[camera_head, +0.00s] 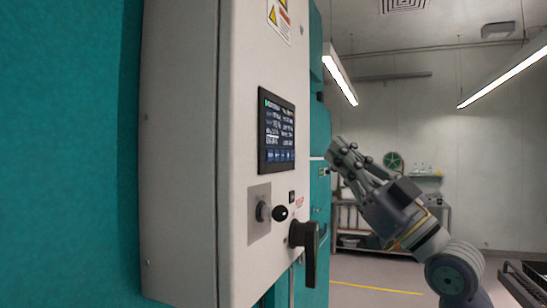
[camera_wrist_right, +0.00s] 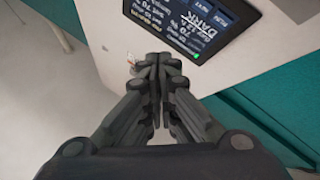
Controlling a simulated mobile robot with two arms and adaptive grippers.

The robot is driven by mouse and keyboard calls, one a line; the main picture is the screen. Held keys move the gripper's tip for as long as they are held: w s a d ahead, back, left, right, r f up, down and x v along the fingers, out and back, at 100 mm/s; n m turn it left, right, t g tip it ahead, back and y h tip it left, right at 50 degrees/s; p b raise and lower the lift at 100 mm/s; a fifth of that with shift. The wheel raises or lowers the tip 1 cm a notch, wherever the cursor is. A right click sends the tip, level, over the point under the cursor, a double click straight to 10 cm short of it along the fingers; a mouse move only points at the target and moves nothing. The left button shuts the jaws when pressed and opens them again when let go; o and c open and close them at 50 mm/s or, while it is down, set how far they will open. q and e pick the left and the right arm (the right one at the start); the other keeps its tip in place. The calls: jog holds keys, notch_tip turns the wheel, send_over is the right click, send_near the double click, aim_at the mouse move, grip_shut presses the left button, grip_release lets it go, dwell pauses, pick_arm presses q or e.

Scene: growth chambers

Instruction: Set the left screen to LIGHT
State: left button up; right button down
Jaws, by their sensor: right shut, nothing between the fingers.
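The screen (camera_head: 277,130) is a dark panel with several lines of text and a row of blue buttons, set in the face of a white control box (camera_head: 245,60). In the right wrist view the screen (camera_wrist_right: 200,22) shows tilted at the top, and the word DARK can be read on it. My right gripper (camera_head: 338,149) is shut and empty, to the right of the screen in the head view and apart from it. In the wrist view its closed fingertips (camera_wrist_right: 152,62) point at the white face beside the screen's edge. My left gripper is not in view.
Below the screen, a black knob (camera_head: 280,213) and a black handle (camera_head: 309,248) stick out from the box. Teal chamber walls (camera_head: 70,150) flank it. A shelf rack (camera_head: 350,222) stands at the back, and a dark grated surface (camera_head: 525,285) is at the lower right.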

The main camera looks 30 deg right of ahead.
aim_at(276, 155)
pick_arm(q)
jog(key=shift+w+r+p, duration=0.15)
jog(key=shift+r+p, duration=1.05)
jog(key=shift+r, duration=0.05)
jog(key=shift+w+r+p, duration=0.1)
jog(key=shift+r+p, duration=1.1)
pick_arm(e)
jog(key=w+a+m, duration=0.1)
jog(key=w+a, duration=0.4)
jog(key=w, duration=0.1)
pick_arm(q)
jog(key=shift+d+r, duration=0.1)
pick_arm(e)
jog(key=shift+a+r, duration=0.1)
jog(key=shift+w+a, duration=0.15)
jog(key=shift+w, duration=0.1)
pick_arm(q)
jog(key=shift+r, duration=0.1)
pick_arm(e)
jog(key=shift+w+a, duration=0.2)
jog(key=shift+w, duration=0.05)
jog(key=shift+s, duration=0.1)
dwell(0.5)
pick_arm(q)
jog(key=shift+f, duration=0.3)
pick_arm(e)
jog(key=shift+s+d, duration=0.45)
jog(key=shift+s, duration=0.05)
